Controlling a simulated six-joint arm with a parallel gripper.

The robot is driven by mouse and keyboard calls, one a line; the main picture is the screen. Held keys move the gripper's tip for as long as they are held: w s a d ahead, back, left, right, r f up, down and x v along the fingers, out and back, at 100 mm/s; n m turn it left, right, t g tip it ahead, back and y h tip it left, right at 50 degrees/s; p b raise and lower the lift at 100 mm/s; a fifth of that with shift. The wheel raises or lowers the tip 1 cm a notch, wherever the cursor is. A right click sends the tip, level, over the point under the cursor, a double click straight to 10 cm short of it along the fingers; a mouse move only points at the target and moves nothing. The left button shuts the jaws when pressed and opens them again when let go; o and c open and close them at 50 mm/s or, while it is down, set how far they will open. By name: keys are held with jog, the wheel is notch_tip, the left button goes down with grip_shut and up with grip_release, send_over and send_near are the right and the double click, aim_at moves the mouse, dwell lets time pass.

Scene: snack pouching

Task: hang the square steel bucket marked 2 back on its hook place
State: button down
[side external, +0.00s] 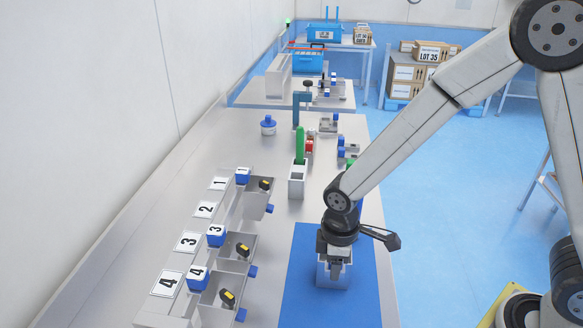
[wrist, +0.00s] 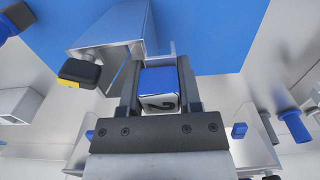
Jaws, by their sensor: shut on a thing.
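My gripper (side external: 337,250) is over the blue mat (side external: 303,262), pointing down. It is shut on the blue grip block marked 2 (wrist: 160,80) of the square steel bucket (wrist: 112,27). The bucket also shows below my gripper in the side view (side external: 325,277); I cannot tell whether it touches the mat. The wall label 2 (side external: 205,209) stands between labels 1 and 3, and no bucket hangs beside it. The hook itself is too small to make out.
Buckets with blue blocks marked 1 (side external: 243,176), 3 (side external: 216,236) and 4 (side external: 197,279) hang along the left rail, with black and yellow pieces at them. A grey holder with a green item (side external: 299,165) stands behind the mat. Bench between rail and mat is clear.

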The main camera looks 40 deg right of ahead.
jog(key=shift+r, duration=0.2)
jog(key=shift+r, duration=4.85)
jog(key=shift+w, duration=0.1)
jog(key=w+a+r+m, duration=0.1)
jog(key=w+a+m, duration=0.2)
jog(key=w+m, duration=0.4)
jog(key=w+a+r+m, duration=0.1)
jog(key=w+a+m, duration=0.2)
jog(key=w+m, duration=0.5)
jog(key=m, duration=0.3)
jog(key=shift+w+a, duration=0.1)
jog(key=shift+w+a, duration=0.15)
jog(key=shift+a, duration=0.05)
